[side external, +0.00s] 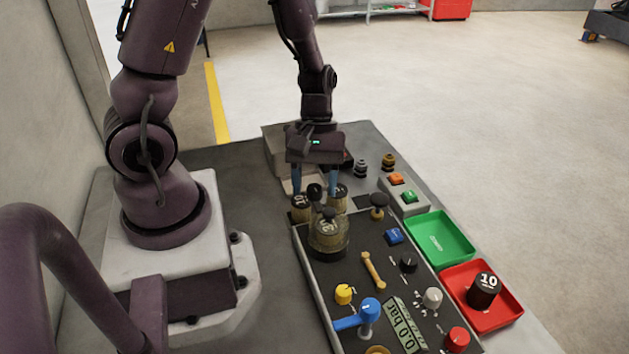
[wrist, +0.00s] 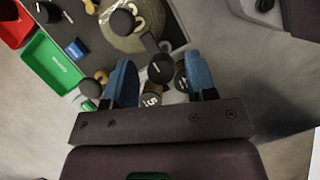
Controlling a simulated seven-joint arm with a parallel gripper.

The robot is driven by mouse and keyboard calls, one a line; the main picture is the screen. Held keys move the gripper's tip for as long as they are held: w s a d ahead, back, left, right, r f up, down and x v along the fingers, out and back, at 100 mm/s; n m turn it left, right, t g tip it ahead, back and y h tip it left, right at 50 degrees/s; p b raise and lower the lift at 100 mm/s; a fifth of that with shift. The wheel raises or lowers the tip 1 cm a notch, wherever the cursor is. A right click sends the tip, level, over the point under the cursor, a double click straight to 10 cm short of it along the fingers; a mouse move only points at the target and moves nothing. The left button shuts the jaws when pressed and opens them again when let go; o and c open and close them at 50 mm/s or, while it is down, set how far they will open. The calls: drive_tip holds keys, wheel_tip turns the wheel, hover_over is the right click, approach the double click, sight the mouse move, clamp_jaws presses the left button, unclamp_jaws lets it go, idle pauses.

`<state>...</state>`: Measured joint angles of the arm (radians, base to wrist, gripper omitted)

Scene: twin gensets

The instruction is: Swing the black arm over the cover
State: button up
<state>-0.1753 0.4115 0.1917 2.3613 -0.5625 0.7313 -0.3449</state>
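The cover appears to be a round, clear, yellowish dome with a black knob on top; it stands on the dark panel in the side external view (side external: 328,240) and shows at the top of the wrist view (wrist: 150,17). The black arm (wrist: 151,43) is a short bar with a round knob at its near end, reaching toward the dome's edge. Its knob (side external: 314,190) stands behind the dome in the side view. My gripper (side external: 314,193) points down with its blue fingers apart, one on each side of that knob. I cannot tell whether a finger touches it.
Small brass weights with black tops (wrist: 151,99) sit close to the fingers. The panel carries a blue lever (side external: 369,310), a brass handle (side external: 373,269) and several knobs. A green tray (side external: 462,246) and a red tray (side external: 513,305) holding a black weight (side external: 484,291) lie right.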

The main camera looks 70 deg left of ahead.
drive_tip(key=v, duration=1.3)
wheel_tip(320, 180, up, 4)
drive_tip(key=m+t+y, duration=0.3)
drive_tip(key=m, duration=0.6)
hover_over(309, 188)
drive_tip(key=a, duration=0.1)
drive_tip(key=s+d+r+m+t+y, duration=0.1)
drive_tip(key=s+d+r+m+t, duration=0.2)
drive_tip(key=r, duration=0.3)
drive_tip(key=shift+d+m+t, duration=0.6)
drive_tip(key=shift+d+m, duration=0.05)
drive_tip(key=shift+m, duration=0.15)
drive_tip(key=shift+r, duration=0.1)
